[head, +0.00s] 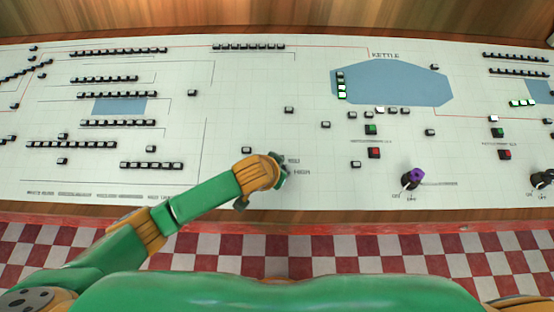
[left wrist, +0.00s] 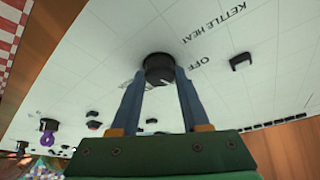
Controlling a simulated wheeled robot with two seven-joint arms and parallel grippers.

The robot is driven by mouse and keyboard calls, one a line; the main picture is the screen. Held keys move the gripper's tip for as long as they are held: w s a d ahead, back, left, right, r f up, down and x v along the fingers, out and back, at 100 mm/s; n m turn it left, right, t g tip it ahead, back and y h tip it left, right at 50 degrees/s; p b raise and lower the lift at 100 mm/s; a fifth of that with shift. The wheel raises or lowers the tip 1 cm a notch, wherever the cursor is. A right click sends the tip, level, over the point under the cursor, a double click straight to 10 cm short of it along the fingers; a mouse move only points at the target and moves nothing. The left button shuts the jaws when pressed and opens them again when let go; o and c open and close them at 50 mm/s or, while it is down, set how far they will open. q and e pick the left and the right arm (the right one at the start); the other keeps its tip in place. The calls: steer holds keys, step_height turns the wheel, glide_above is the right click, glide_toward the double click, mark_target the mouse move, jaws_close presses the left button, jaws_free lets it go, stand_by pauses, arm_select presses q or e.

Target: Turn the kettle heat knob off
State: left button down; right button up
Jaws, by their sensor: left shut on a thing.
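The black kettle heat knob (left wrist: 159,67) sits on the white panel, with the printed words KETTLE HEAT and OFF beside it in the left wrist view. My left gripper (left wrist: 160,75) has one finger on each side of the knob and is shut on it. In the head view my left gripper (head: 279,172) reaches the lower middle of the panel and hides most of the knob. Small printed labels, one reading HIGH, show just right of it. I cannot tell the knob's exact setting. My right gripper is not in view.
The white panel (head: 240,105) carries several black buttons and a blue KETTLE shape (head: 400,82). A green button (head: 371,130), a red button (head: 374,153) and a purple-topped switch (head: 416,176) stand to the right. A small black button (head: 246,150) is close by on the left.

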arm_select(q)
steer(key=n+p, duration=0.1)
steer(key=n+y+p, duration=0.1)
steer(key=n, duration=0.1)
steer(key=shift+s+d+n, duration=0.15)
steer(key=shift+n, duration=0.15)
steer(key=shift+f+n+t+y+p, duration=0.1)
steer(key=shift+n+t+y+p, duration=0.4)
steer(key=shift+n, duration=1)
steer(key=shift+y, duration=0.3)
steer(key=shift+c, duration=1.9)
jaws_free()
steer(key=v, duration=0.7)
steer(key=shift+w+p, duration=0.2)
steer(key=shift+p, duration=0.25)
